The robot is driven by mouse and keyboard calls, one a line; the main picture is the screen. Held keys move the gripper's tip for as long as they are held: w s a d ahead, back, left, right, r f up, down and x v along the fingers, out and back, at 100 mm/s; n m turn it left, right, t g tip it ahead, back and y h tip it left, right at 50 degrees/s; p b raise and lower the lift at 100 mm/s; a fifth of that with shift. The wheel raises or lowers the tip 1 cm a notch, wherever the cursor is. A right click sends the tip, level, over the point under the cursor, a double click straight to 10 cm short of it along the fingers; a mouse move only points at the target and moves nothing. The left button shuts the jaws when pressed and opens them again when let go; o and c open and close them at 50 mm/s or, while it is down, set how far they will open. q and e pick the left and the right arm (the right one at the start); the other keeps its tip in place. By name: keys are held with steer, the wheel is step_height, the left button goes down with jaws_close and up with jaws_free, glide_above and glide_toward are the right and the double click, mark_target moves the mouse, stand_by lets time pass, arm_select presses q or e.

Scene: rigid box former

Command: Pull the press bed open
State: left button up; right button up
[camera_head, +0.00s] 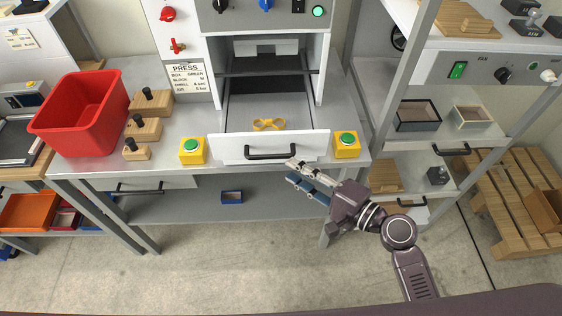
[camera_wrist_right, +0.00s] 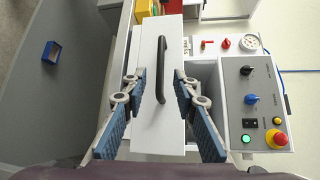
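The press bed (camera_head: 228,148) has a wide white front panel with a black bar handle (camera_head: 270,155). Its front panel stands between two green-button boxes, forward of the press frame. A yellow part (camera_head: 268,125) lies on the bed behind the panel. My right gripper (camera_head: 292,172) is open, with its fingertips just below and right of the handle's right end. In the wrist view the handle (camera_wrist_right: 162,95) shows in the gap between the open fingers (camera_wrist_right: 159,75) of that gripper, which hold nothing; contact cannot be made out. My left gripper is out of view.
Yellow boxes with green buttons (camera_head: 192,151) (camera_head: 346,145) flank the bed. A red bin (camera_head: 80,115) and wooden blocks with black knobs (camera_head: 153,103) stand on the table at left. A metal shelf post (camera_head: 405,80) rises at right. Floor in front is clear.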

steer(key=shift+v, duration=1.35)
steer(key=shift+f, duration=0.1)
steer(key=s+d+f+n+g+h, duration=0.1)
steer(key=s+d+f+h, duration=0.15)
steer(key=f, duration=0.85)
steer(key=s+d+f+n+g+h, duration=0.1)
steer(key=s+d+f+g+h, duration=0.15)
steer(key=f, duration=0.85)
steer(key=s+d+f+g+h, duration=0.1)
steer(key=s+d+f+h, duration=0.15)
steer(key=f, duration=0.85)
steer(key=s+d+f+n+g+h, duration=0.1)
steer(key=s+d+f+n+g, duration=0.1)
steer(key=s+f, duration=0.5)
steer(key=s+d+f+n+g+h, duration=0.2)
steer(key=s+f+n, duration=0.3)
steer(key=s, duration=0.8)
steer(key=s+d+f+n+g+h, duration=0.1)
steer(key=s+d+f+n+g, duration=0.1)
steer(key=s+f, duration=0.7)
steer(key=shift+s+d+n+b, duration=0.4)
steer(key=shift+s+d+n, duration=0.25)
steer(key=shift+d+n, duration=0.3)
